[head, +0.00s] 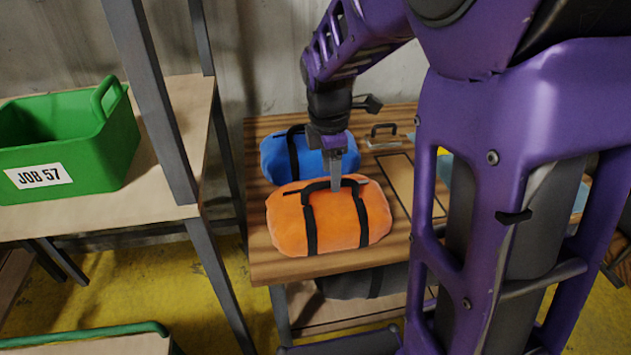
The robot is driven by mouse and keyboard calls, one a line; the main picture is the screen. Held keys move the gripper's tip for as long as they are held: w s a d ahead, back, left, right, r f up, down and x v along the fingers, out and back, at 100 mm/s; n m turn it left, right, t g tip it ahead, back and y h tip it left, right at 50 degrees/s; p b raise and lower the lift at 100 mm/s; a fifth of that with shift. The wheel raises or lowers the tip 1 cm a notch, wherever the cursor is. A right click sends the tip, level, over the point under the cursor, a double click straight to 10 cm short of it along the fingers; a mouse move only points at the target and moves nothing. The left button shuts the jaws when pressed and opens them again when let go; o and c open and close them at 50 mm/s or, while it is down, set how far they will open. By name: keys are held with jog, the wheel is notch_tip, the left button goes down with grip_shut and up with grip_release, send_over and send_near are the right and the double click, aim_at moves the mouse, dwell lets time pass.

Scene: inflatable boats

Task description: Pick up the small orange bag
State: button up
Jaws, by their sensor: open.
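The small orange bag (335,232) lies on a wooden table in the head view. It has two black straps and a black carry handle (318,186) on top. My gripper (336,185) points down at the top of the bag, at the handle. Its fingers are open, seen nearly edge-on as one grey shape. I cannot tell whether the handle lies between the fingers. A blue bag (280,160) with a black strap lies right behind the orange bag, partly hidden by my gripper.
The wooden table (268,266) has a clear front left corner. A dark bag (350,284) is on the shelf below. A grey shelf post (152,100) and a green crate (112,150) marked JOB 57 stand to the left.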

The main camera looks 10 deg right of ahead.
aim_at(329, 204)
jog(key=f, duration=0.4)
jog(key=shift+w+d, duration=0.15)
jog(key=shift+w, duration=0.1)
grip_shut()
dwell(1.0)
jog(key=shift+w+r, duration=0.1)
jog(key=shift+r, duration=0.05)
